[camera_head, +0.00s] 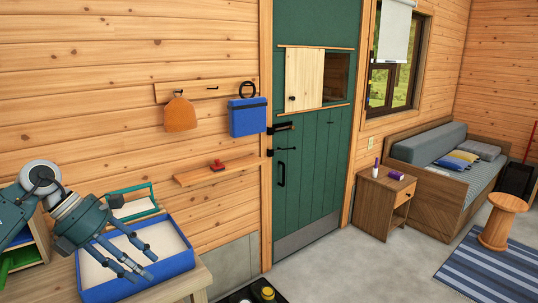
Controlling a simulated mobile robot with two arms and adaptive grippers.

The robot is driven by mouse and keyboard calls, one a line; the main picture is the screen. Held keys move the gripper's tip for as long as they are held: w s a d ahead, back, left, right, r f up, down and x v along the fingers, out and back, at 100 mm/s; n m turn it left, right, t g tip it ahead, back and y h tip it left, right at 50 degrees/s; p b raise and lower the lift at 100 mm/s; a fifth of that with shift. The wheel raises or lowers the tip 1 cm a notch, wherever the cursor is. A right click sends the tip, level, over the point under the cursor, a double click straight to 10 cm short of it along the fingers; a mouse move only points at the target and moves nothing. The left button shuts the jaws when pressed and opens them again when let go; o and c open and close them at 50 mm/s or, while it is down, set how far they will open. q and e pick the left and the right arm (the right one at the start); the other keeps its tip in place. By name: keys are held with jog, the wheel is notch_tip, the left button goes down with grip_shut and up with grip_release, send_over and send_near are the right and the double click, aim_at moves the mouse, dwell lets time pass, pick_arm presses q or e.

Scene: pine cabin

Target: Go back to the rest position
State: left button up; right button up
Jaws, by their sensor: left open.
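My left gripper (140,262) reaches in from the left and hangs over a blue tray (176,268) with a pale inside. Its fingers are spread apart with nothing between them. Whether the fingertips touch the tray's inside I cannot tell. My right gripper does not show.
The tray stands on a wooden table (197,279) at the lower left, with a green-handled carrier (132,207) behind it. A small shelf (195,175) and hook rail (178,92) are on the wall. A green door (310,170) is shut. Grey floor (365,270) is open at right.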

pick_arm(q)
jog(key=w+d+f+n+t+h, duration=0.5)
jog(key=w+d+f+n+h, duration=0.3)
jog(key=d+f+n, duration=0.4)
jog(key=s+a+f+n+t+y, duration=0.1)
jog(key=a+f+n+t+y, duration=0.15)
jog(key=f+n, duration=0.5)
jog(key=s+a+f+n+t+y, duration=0.15)
jog(key=f+n+y, duration=0.25)
jog(key=f, duration=0.7)
jog(key=s+a+f+n+t+y, duration=0.1)
jog(key=a+f+n+t+y, duration=0.2)
jog(key=f+n, duration=0.45)
jog(key=s+a+f+n+g+y, duration=0.3)
jog(key=s+f+n+g+y, duration=0.3)
jog(key=s+f, duration=1.7)
jog(key=s+d+f+n+g, duration=0.1)
jog(key=s+f+n+g, duration=0.1)
jog(key=s, duration=0.8)
jog(key=s+d+f+n+g, duration=0.1)
jog(key=s+f, duration=0.4)
jog(key=s, duration=0.5)
jog(key=s+d+f+n+g, duration=0.1)
jog(key=s+f+n+g, duration=0.2)
jog(key=s, duration=0.7)
jog(key=shift+d+f, duration=0.15)
jog(key=shift+f, duration=0.1)
jog(key=shift+s+h, duration=0.1)
jog(key=shift+h, duration=0.15)
